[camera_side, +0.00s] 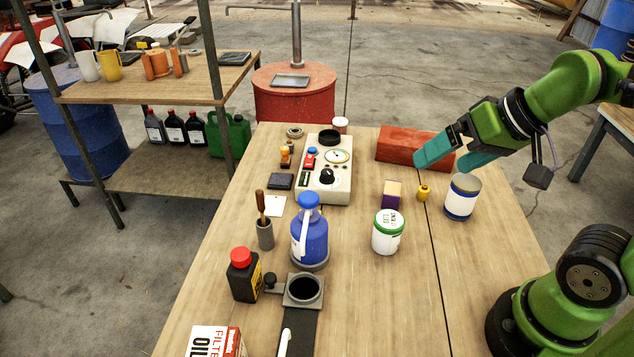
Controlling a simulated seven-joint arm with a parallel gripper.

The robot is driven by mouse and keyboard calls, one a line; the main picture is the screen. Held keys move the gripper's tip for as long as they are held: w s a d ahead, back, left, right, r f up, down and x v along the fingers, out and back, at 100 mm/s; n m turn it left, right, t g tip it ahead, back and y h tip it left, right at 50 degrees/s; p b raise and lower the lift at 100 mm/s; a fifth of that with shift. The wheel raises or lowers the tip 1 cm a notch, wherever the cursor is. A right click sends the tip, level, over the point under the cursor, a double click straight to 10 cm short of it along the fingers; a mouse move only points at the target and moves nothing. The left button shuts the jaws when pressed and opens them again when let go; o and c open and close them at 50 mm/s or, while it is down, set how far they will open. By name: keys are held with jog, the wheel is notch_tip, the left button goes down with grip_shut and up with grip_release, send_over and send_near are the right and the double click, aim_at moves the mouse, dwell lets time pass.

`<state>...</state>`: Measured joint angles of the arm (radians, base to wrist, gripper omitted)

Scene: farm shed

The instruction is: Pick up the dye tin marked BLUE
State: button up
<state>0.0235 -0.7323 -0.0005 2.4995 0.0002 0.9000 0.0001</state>
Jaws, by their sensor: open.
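A white tin with blue bands and a grey lid (462,197) stands upright at the right of the table; no word is readable on the side facing the camera. A white tin with a green rim (388,232) stands to its left and nearer the camera; its lid has dark lettering too small to read surely. I cannot read BLUE on either. My gripper (442,165) is open and empty, its teal fingers apart. In the picture it is just above and left of the blue-banded tin, overlapping the red brick (400,144); its height is unclear.
A blue jug (310,238), a control box (325,170) and a black bottle with red cap (243,275) are to the left. The table's near right (450,290) is clear.

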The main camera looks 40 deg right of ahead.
jog(key=w+d+f+m+g+h, duration=0.1)
jog(key=w+d+f+g, duration=0.2)
jog(key=d, duration=0.6)
jog(key=n+g, duration=0.4)
jog(key=n, duration=0.2)
send_near(467, 180)
jog(key=shift+h, duration=0.4)
jog(key=f, duration=0.7)
jog(key=shift+s+a+f, duration=0.15)
jog(key=shift+s+a, duration=0.1)
jog(key=shift+a, duration=0.15)
notch_tip(467, 180, down, 6)
jog(key=shift+w+r, duration=0.15)
jog(key=c, duration=1.4)
